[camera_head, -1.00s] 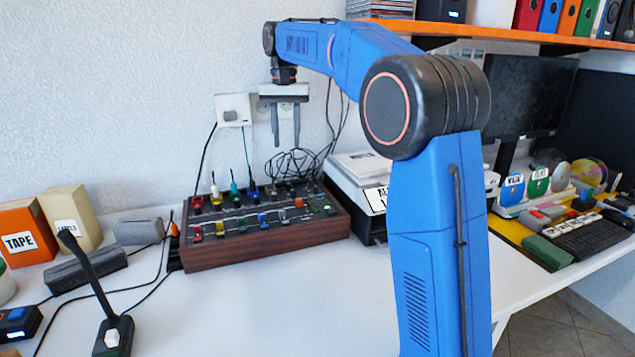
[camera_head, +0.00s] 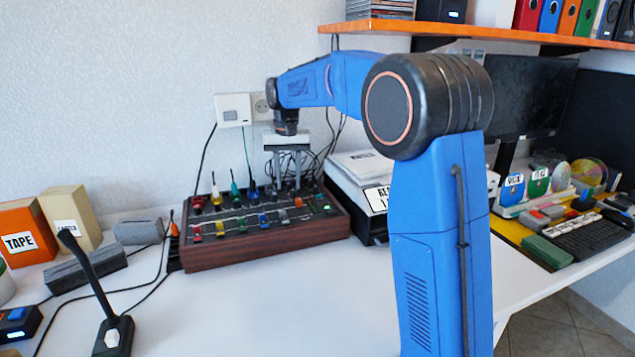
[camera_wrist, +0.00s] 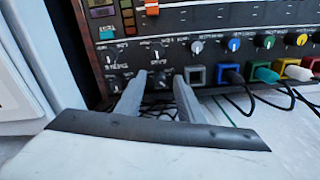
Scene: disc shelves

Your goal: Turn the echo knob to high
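The mixer (camera_head: 265,252) is a wood-sided console with colored sliders and knobs, and its panel (camera_wrist: 215,18) fills the top of the wrist view. Several small dark knobs with white pointer marks (camera_wrist: 157,54) sit in a cluster near the fingertips in the wrist view. Their labels are too blurred to read, so I cannot tell which is the echo knob. My gripper (camera_head: 288,184) points down over the back right part of the mixer. In the wrist view my gripper (camera_wrist: 157,84) has its two fingers apart, with no clear object held between them.
Colored plugs with cables (camera_wrist: 262,76) stand along the mixer's back edge, beside my gripper. A desk microphone (camera_head: 85,270) stands at left. The front table is clear.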

